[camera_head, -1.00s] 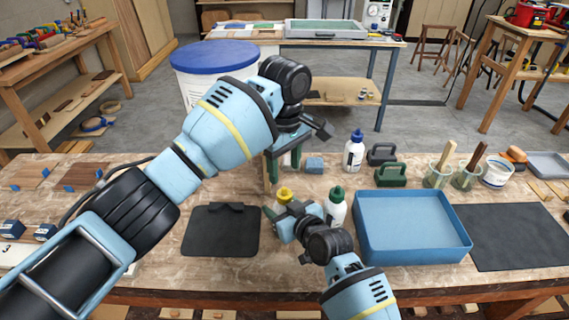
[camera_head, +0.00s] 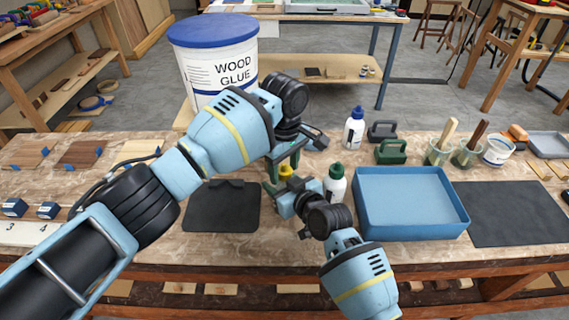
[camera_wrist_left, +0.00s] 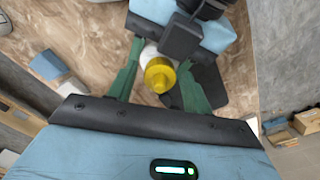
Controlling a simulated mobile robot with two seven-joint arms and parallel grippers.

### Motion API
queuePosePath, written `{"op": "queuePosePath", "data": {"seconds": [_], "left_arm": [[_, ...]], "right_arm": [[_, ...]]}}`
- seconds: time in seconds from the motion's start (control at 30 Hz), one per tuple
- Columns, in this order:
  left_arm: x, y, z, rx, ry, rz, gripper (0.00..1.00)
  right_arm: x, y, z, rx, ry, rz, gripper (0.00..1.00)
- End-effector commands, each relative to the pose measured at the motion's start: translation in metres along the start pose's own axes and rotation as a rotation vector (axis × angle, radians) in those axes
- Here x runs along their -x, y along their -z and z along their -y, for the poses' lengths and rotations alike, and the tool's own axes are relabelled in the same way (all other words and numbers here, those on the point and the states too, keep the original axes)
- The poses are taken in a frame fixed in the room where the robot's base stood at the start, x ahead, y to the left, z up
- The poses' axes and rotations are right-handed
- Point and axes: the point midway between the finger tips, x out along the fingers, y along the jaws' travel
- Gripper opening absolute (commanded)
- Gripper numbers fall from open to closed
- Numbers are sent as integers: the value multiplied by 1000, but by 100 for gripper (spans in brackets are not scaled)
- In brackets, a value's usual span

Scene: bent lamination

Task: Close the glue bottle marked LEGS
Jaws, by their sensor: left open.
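A white bottle with a yellow top (camera_head: 287,172) stands on the bench, partly hidden by my grippers. In the left wrist view its yellow top (camera_wrist_left: 159,75) lies between the green fingers of my left gripper (camera_wrist_left: 158,82), which are apart on either side. My left gripper (camera_head: 284,163) is above the bottle, pointing down. My right gripper (camera_head: 284,197) is low beside this bottle; its fingers are mostly hidden, so its hold is unclear. A green-topped white bottle (camera_head: 336,184) stands just right, and a blue-topped one (camera_head: 354,129) further back. No LEGS marking is readable.
A blue tray (camera_head: 410,205) sits right of the bottles, with a dark mat (camera_head: 515,213) beyond it. A black clipboard-like board (camera_head: 222,208) lies left. Green (camera_head: 391,152) and dark clamp-like blocks, brush jars and a tub stand at the back right.

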Motion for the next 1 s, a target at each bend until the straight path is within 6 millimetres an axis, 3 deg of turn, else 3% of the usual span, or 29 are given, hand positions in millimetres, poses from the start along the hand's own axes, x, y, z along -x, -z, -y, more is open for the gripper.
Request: {"op": "queuePosePath", "data": {"seconds": [0.07, 0.4, 0.67, 1.0], "left_arm": [[0, 0, 0, 0, 0, 0, 47], [0, 0, 0, 0, 0, 0, 4], [0, 0, 0, -31, 0, 1, 3], [0, 0, 0, -502, 0, 2, 3]], "right_arm": [[0, -1, 0, -1, 0, 1, 0], [0, -1, 0, -1, 0, 1, 0], [0, -1, 0, -1, 0, 1, 0], [0, -1, 0, -1, 0, 1, 0]]}}
